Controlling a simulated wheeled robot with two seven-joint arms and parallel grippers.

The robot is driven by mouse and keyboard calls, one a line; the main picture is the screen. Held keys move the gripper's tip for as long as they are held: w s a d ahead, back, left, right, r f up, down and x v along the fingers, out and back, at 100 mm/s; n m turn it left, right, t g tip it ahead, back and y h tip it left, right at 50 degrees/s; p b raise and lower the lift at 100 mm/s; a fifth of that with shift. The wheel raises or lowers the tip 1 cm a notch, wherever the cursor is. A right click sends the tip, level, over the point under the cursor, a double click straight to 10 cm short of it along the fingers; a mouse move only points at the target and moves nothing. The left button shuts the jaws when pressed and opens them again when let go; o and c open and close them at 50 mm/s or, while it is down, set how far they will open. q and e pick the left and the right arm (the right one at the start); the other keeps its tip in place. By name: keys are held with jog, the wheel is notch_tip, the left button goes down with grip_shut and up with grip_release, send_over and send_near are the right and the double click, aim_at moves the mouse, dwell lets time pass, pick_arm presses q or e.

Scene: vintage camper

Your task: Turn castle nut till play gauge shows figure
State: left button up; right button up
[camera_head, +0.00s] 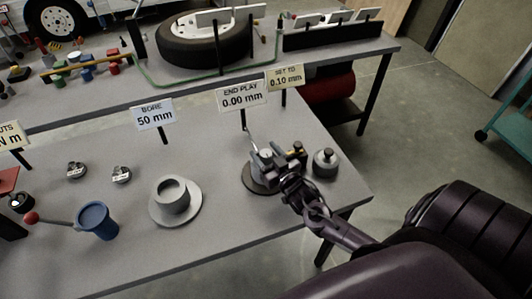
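My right gripper (272,160) comes in from the right and is over the hub on the round dark base (253,189) near the table's right end. Its fingers and body cover most of the hub, so I cannot make out the castle nut or whether the fingers grip it. The END PLAY sign (242,95) behind the hub reads 0.00 mm. The SET TO sign (285,77) beside it reads 0.10 mm. My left gripper is not in view.
A grey knobbed part (325,162) stands close to the right of my gripper. A grey flanged cup (175,201), a blue cup (97,220) and two small metal parts stand to the left. A BORE 50 mm sign (154,113) stands behind.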

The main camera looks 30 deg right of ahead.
jog(key=s+b, duration=0.1)
jog(key=s, duration=0.7)
jog(key=shift+a, duration=0.15)
dwell(0.6)
